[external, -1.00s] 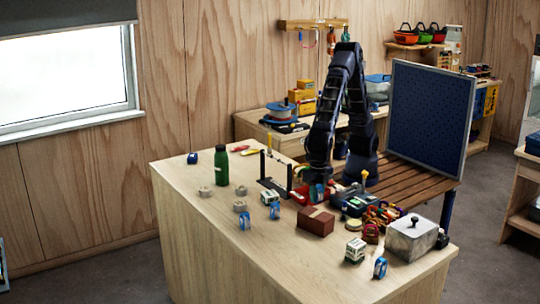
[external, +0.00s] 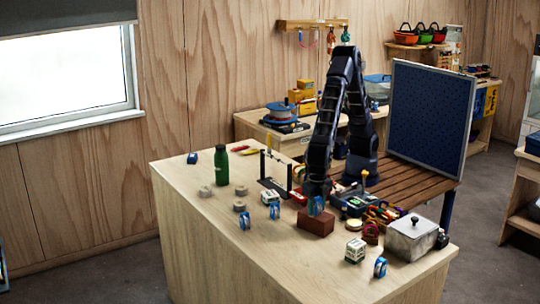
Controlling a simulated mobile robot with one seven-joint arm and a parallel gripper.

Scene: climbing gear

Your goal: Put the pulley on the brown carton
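The brown carton (external: 316,224) lies on the wooden table, near the middle of its right half. My gripper (external: 317,197) is right above it, pointing down. A blue pulley (external: 316,206) is at the fingertips and seems gripped. Its lower edge meets the carton's top in the picture; I cannot tell whether it touches or hangs just above. The fingers are small and dark, partly lost against the arm. Other blue pulley-like pieces stand on the table: one (external: 244,222) left of the carton, one (external: 274,210) nearer it, and one (external: 380,267) at the front right.
A grey metal box (external: 411,240) stands right of the carton, with colourful gear (external: 381,215) between. A small white box (external: 355,250) is in front. A green bottle (external: 221,166) and a dark stand (external: 275,187) are to the left. The table's front left is clear.

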